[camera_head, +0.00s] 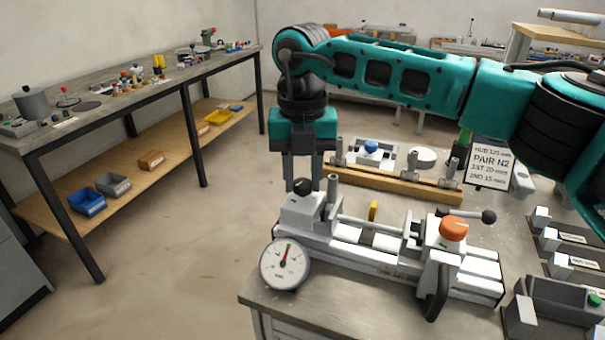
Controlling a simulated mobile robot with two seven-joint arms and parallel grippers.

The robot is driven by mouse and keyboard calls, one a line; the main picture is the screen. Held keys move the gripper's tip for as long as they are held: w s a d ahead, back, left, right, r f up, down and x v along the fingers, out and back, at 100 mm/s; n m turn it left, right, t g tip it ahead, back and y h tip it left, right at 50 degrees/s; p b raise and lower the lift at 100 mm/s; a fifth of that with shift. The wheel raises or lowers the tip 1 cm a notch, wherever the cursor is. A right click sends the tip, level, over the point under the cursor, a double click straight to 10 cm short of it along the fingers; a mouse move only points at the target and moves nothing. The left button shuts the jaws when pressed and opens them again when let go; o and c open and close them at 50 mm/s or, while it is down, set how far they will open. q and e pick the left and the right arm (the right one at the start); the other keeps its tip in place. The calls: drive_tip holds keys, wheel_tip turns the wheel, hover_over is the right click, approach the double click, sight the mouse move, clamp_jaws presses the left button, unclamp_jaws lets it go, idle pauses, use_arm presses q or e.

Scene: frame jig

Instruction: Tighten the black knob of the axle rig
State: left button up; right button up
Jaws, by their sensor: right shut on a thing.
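The axle rig (365,248) is a pale metal fixture on the near bench, with an orange knob (453,229) and a dial gauge (285,264). The black knob (304,187) sits on top of the block at its left end. My right gripper (303,182) points straight down over that block, with a grey finger on each side of the black knob. It is shut on the knob. The fingers partly cover the knob, so their exact contact is hard to see. My left gripper is not in view.
A wooden rack with metal posts (400,184) stands behind the rig. A sign (489,164) stands to its right. A black-tipped lever (489,217) and a dark handle (437,292) stick out from the rig. Open floor lies left of the bench.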

sight(302, 182)
idle(0.3)
drive_tip(key=o, duration=1)
drive_tip(key=shift+o, duration=0.2)
wheel_tip(302, 182, up, 13)
drive_tip(key=p, duration=0.1)
